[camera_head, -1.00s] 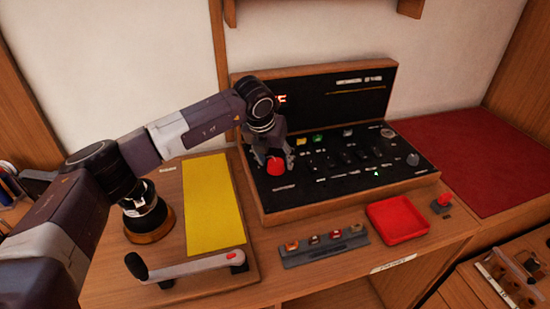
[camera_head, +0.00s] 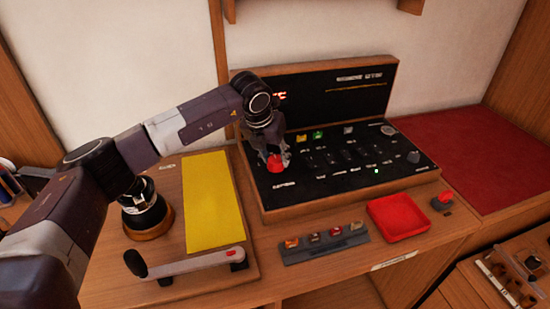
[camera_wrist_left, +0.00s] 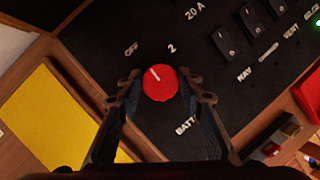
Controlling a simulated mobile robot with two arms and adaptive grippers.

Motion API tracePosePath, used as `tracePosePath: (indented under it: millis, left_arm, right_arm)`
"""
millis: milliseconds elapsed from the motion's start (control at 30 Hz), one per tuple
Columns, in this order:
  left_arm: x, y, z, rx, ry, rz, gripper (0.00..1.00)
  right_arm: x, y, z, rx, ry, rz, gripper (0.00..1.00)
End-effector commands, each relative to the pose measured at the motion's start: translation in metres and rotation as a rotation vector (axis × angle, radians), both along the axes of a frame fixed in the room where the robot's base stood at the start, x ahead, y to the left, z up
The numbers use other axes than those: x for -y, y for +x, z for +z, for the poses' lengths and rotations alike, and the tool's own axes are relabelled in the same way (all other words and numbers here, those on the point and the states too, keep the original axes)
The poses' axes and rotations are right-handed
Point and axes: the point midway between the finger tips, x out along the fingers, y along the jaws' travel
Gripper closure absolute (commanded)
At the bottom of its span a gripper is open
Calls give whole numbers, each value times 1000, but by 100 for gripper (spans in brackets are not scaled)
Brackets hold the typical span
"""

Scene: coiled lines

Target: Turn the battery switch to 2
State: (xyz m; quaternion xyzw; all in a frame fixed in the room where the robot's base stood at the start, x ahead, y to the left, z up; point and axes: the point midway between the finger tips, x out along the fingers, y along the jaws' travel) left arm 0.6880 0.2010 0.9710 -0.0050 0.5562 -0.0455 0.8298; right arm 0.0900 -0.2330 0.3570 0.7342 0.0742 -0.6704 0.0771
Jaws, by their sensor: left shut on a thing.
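The battery switch is a round red knob (camera_head: 276,163) at the left of the black panel. My left gripper (camera_head: 275,157) comes down over the knob from above. In the left wrist view my left gripper's fingers (camera_wrist_left: 157,88) stand on either side of the knob, shut on it. My right gripper is not in view.
The black panel (camera_head: 300,195) has an upright back and rows of small switches. A yellow mat (camera_head: 212,205) and a crank handle (camera_head: 195,265) lie to its left. In front are a grey fuse strip (camera_head: 325,248) and a red tray (camera_head: 398,218).

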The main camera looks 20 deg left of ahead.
Motion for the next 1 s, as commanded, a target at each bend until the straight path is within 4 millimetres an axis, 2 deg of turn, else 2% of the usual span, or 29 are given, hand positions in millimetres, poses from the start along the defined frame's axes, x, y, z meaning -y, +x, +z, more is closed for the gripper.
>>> tracePosePath:
  millis: [400,1000]
  left_arm:
    - [-2,2,-1,2,-3,-333,90]
    - [-2,4,2,2,-2,-836,90]
  right_arm:
    - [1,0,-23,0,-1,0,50]
    - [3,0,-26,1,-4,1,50]
